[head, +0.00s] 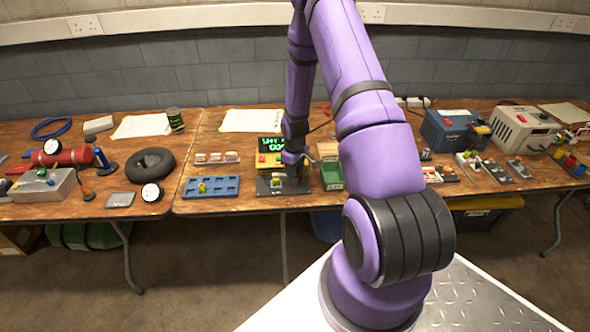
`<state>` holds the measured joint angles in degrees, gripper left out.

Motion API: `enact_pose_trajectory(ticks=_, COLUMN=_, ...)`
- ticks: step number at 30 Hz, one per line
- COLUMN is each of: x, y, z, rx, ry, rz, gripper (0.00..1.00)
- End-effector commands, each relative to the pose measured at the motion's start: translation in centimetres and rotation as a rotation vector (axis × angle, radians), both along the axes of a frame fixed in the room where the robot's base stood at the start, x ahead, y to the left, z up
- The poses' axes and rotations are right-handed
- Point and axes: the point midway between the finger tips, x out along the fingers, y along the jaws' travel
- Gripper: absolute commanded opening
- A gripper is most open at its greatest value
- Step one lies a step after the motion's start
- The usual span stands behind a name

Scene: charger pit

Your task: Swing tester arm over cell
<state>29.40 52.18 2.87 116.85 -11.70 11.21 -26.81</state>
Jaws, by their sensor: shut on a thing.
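The tester (265,188) is a dark plate on the middle of the workbench, in front of a small screen (271,144) with green text. A small cell with green and yellow on it (277,181) stands on the plate. My gripper (294,177) points down over the plate's right part, just right of the cell. It is shut on what appears to be the tester arm, which is mostly hidden by the gripper. Whether that arm is over the cell or beside it I cannot tell.
A blue compartment tray (228,190) with a small green-yellow item lies left of the tester. A white strip of small parts (217,158) lies behind it. A green bin (331,176) stands close on the right. My arm hides part of the bench.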

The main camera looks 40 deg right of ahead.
Motion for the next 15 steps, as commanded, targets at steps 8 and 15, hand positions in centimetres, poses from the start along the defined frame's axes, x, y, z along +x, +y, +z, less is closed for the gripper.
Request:
enact_pose_trajectory(ticks=8, x=-0.02, y=0.02, z=0.00, rx=0.000, ry=0.001, rz=0.114, gripper=0.00)
enact_pose_trajectory(ticks=15, x=-0.04, y=-0.01, z=0.00, rx=0.000, ry=0.001, rz=0.149, gripper=0.00)
